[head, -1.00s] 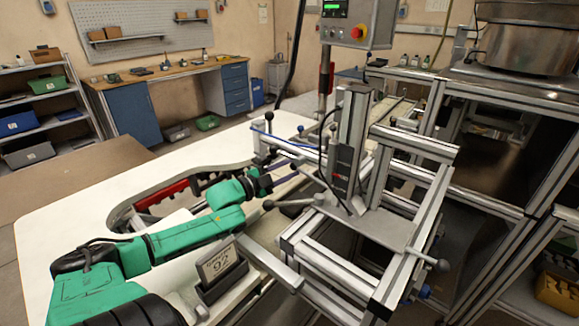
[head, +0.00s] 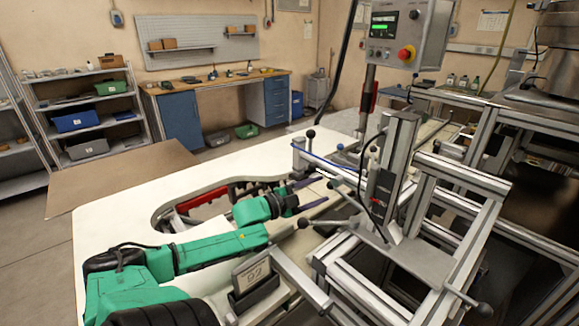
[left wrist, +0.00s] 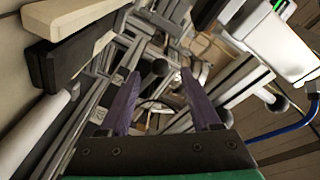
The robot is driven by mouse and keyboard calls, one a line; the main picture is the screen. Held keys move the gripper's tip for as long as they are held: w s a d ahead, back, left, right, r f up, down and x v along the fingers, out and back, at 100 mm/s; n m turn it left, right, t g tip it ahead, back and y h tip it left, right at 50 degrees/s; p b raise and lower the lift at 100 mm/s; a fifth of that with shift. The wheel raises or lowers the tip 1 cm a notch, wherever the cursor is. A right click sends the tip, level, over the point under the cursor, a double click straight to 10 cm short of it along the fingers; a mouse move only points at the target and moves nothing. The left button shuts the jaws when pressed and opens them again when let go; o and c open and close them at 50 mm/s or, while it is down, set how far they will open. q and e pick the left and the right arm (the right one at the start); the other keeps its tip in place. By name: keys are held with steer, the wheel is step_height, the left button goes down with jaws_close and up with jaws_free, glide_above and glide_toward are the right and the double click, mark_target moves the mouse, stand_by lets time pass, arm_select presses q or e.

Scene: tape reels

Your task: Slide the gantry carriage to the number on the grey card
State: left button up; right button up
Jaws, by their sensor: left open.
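The grey card (head: 253,275) stands in a black holder at the near edge of the white table; its number looks like 92. The gantry carriage (head: 395,165) is an upright aluminium column on a grey plate, right of centre, on aluminium rails. A lever with a black ball knob (head: 303,222) sticks out from it to the left. My left gripper (head: 322,187) is open and empty, its purple fingers left of the column and a little beyond that knob. In the left wrist view its fingers (left wrist: 160,78) are spread, with a dark ball knob (left wrist: 158,68) showing between them.
A control box (head: 405,35) with a red button stands on a post behind the carriage. Another clamp lever (head: 310,135) and a blue cable lie beyond my gripper. An oval cutout with a red strip (head: 205,200) is left of it. The white tabletop (head: 110,215) is clear at left.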

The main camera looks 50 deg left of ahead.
arm_select(q)
steer(key=s, duration=0.4)
steer(key=s+a, duration=0.1)
steer(key=s, duration=0.3)
steer(key=s+a+p, duration=0.1)
steer(key=s, duration=0.2)
steer(key=shift+s+r, duration=0.1)
steer(key=shift+s, duration=0.3)
